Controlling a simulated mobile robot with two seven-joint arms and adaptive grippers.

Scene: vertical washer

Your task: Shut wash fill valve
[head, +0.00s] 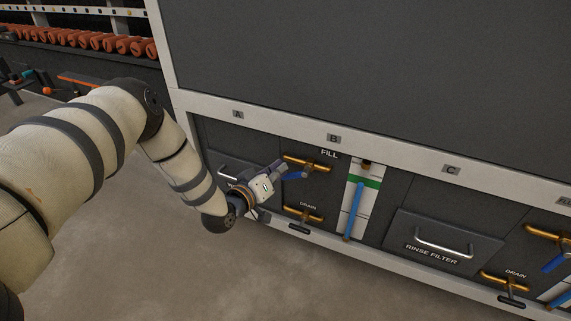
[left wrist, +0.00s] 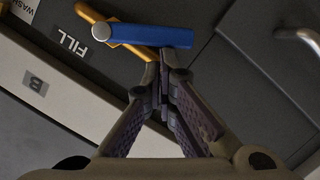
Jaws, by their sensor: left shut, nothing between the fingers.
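The fill valve beside the FILL label under panel B has a brass pipe (head: 310,163) and a blue lever (head: 297,174). In the left wrist view the blue lever (left wrist: 150,36) lies at an angle across the brass pipe (left wrist: 128,44). My left gripper (head: 281,171) is at the valve, on the lever's left side in the head view. Its fingers (left wrist: 161,72) are shut and empty, with the tips close to the lever. I cannot tell whether they touch it. My right gripper is not in view.
Below the valve is a brass drain valve (head: 303,213) with a dark handle. To its right stand a level gauge (head: 356,205) and the rinse filter drawer (head: 432,246). Another blue-levered valve (head: 553,262) is at far right. Grey floor (head: 190,280) lies open in front.

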